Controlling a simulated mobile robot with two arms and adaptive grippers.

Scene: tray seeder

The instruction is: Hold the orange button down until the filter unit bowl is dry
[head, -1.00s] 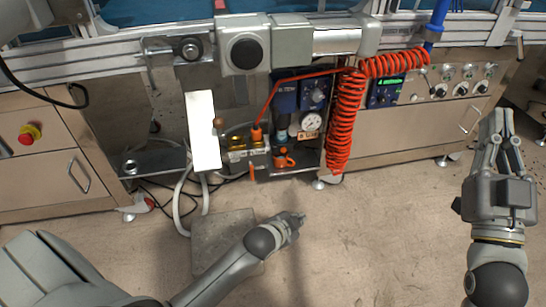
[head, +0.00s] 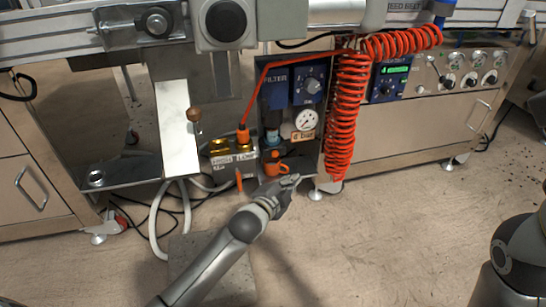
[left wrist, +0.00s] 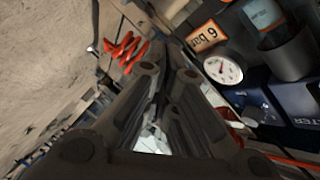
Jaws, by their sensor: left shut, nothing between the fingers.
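The filter unit (head: 277,88) is a blue block marked FILTER under the bench rail. Its bowl (head: 271,134) hangs below, pale blue above a dark lower part; I cannot tell whether water is in it. The orange button (head: 272,169) shows below the bowl. My left gripper (head: 294,180) is shut and empty, just right of and slightly below the orange button, apparently apart from it. In the left wrist view the shut fingers (left wrist: 166,68) point toward the floor side, with the bowl (left wrist: 264,14) at upper right; the orange button is not visible there. My right gripper is out of view.
A pressure gauge (head: 306,121) and its 6 bar tag (head: 303,136) sit right of the bowl. A red coiled hose (head: 345,120) hangs further right. Brass fittings (head: 232,147) with an orange cap (head: 243,134) stand left.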

